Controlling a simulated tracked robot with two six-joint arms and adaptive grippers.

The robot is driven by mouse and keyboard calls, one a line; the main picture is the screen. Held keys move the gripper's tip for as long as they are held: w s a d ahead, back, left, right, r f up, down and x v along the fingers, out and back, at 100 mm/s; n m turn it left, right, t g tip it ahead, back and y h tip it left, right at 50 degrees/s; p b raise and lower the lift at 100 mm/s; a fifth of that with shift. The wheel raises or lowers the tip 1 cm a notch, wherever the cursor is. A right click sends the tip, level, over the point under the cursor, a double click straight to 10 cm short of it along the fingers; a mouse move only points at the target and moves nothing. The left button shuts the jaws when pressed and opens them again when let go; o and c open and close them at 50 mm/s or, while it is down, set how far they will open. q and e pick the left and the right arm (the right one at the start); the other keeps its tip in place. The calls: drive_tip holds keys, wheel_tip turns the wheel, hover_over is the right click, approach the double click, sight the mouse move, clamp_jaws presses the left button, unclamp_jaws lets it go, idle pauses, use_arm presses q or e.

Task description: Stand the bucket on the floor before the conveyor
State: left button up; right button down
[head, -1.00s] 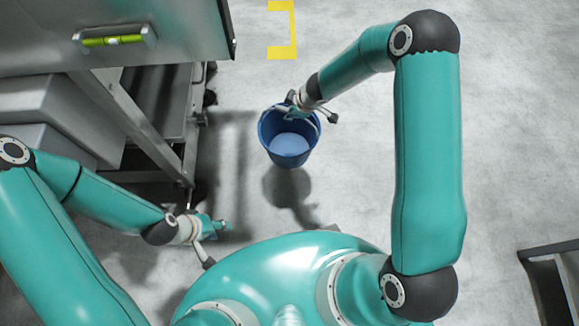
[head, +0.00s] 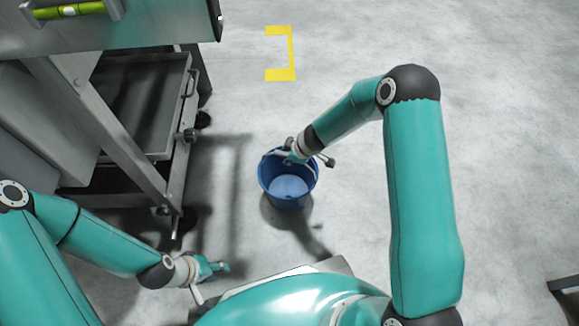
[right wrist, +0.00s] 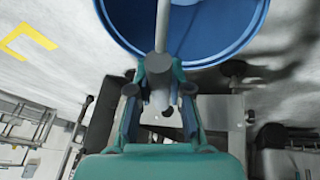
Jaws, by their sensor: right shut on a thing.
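The blue bucket (head: 288,188) hangs upright and empty in the middle of the head view. Its shadow on the floor lies a little apart from it, so it appears to be just above the floor. My right gripper (head: 293,156) is shut on the bucket's handle at the rim. In the right wrist view the fingers (right wrist: 160,75) close around the pale handle, with the blue bucket (right wrist: 215,30) beyond. My left gripper (head: 216,268) is low at the left, away from the bucket; its finger gap is not clear. Which structure is the conveyor, I cannot tell for certain.
A steel frame on wheels with a grey tray (head: 145,110) stands left of the bucket. A yellow floor mark (head: 291,55) lies beyond the bucket. The floor right of it is clear.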

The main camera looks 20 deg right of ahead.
drive_tip(key=shift+f+b, duration=1.25)
drive_tip(key=shift+f, duration=0.7)
drive_tip(key=shift+f, duration=0.1)
drive_tip(key=c, duration=1.1)
unclamp_jaws()
drive_tip(key=p+v, duration=0.3)
drive_tip(key=v, duration=0.9)
drive_tip(key=s+a+f+m+g, duration=0.1)
drive_tip(key=s+a+f+m, duration=0.1)
drive_tip(key=s, duration=0.5)
drive_tip(key=s+a+f+m+g+y, duration=0.1)
drive_tip(key=s+a+f+m, duration=0.2)
drive_tip(key=s+m, duration=0.3)
drive_tip(key=s+a+f+m+g, duration=0.1)
drive_tip(key=s+a+f+m, duration=0.1)
drive_tip(key=s, duration=0.6)
drive_tip(key=shift+s+a+f+m+g+y, duration=0.1)
drive_tip(key=shift+s+f+m+g+y, duration=0.1)
drive_tip(key=shift+f+m, duration=0.35)
drive_tip(key=shift+s+a+f+m+g+y, duration=0.1)
drive_tip(key=shift+s+f+m+g+y, duration=0.15)
drive_tip(key=shift+m, duration=0.6)
